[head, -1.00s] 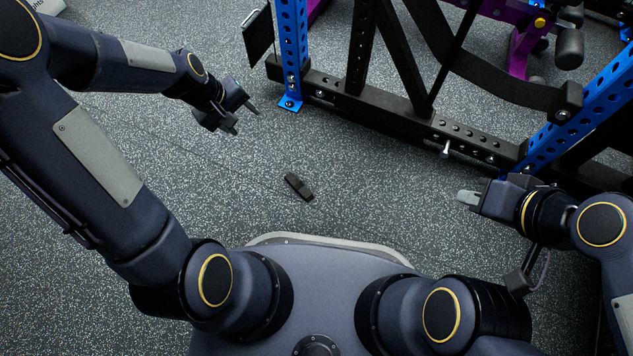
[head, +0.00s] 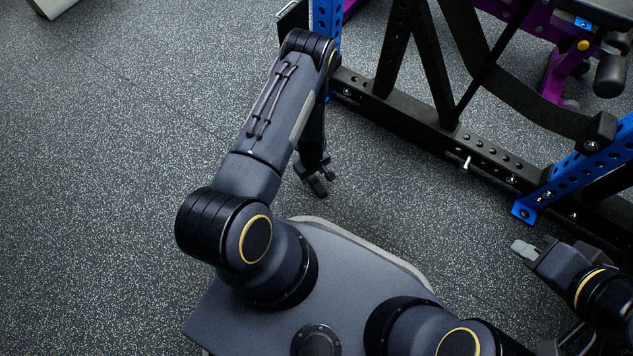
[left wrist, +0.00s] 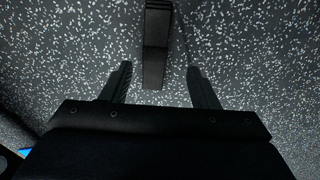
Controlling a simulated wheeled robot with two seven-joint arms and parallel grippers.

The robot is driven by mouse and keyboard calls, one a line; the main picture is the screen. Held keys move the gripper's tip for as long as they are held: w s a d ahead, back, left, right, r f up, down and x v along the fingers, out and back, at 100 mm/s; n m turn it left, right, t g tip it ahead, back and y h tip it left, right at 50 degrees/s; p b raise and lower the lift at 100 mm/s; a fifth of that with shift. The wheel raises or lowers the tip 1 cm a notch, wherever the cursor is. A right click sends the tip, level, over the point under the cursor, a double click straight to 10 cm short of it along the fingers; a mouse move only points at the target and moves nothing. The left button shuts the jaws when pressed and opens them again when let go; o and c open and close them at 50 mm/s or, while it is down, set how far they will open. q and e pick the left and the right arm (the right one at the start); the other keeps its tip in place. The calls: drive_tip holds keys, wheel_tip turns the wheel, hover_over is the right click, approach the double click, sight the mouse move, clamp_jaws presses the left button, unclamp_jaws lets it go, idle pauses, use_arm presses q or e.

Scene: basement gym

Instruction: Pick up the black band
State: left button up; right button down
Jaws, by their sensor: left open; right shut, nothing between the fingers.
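The black band (left wrist: 156,45) is a narrow, dark strip lying on the speckled floor, seen in the left wrist view at top centre. My left gripper (left wrist: 158,70) is open, with one finger on each side of the band's near end in that picture. I cannot tell how high the fingers are above the floor; nothing is held. In the head view my left gripper (head: 322,180) points down just beyond my base, and I cannot make out the band apart from the dark fingers there. My right gripper (head: 523,248) is shut and empty, at the right, well away from the band.
A rack with a black base beam (head: 420,120) and blue uprights (head: 545,192) stands beyond and to the right of my left gripper. A purple bench frame (head: 556,75) is behind it. A pale object (head: 52,5) is at the top left. The floor at left is clear.

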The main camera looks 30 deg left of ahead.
sight(314, 181)
use_arm(q)
drive_tip(key=f+b, duration=0.2)
drive_tip(key=f, duration=0.1)
drive_tip(key=f+b, duration=0.1)
drive_tip(key=shift+w+d+f, duration=0.15)
drive_tip(key=shift+w+f, duration=0.15)
drive_tip(key=shift+f, duration=0.5)
drive_tip(key=shift+r, duration=0.1)
drive_tip(key=c, duration=1.1)
drive_tip(key=shift+r, duration=0.1)
